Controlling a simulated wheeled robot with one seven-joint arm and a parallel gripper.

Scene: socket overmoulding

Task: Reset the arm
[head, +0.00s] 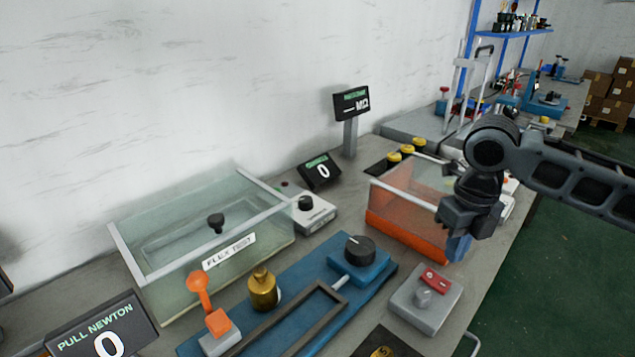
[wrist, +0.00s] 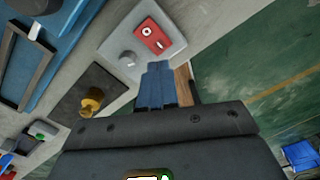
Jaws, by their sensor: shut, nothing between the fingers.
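My gripper (head: 458,247) hangs at the right of the head view, at the end of my dark arm, fingers pointing down. Its blue fingers are together with nothing between them. It appears in front of the right end of the orange-based clear box (head: 395,232); I cannot tell the exact gap. In the wrist view the shut blue fingers (wrist: 158,82) show above the bench edge, beside a grey box (wrist: 135,62) with a red switch plate (wrist: 151,36).
On the bench are a clear "FLEX TEST" box (head: 140,279), a blue fixture (head: 325,272) with a black knob, and the grey switch box (head: 407,304). A "PULL NEWTON" display (head: 75,330) reads 0. Open green floor (head: 560,260) lies right of the bench.

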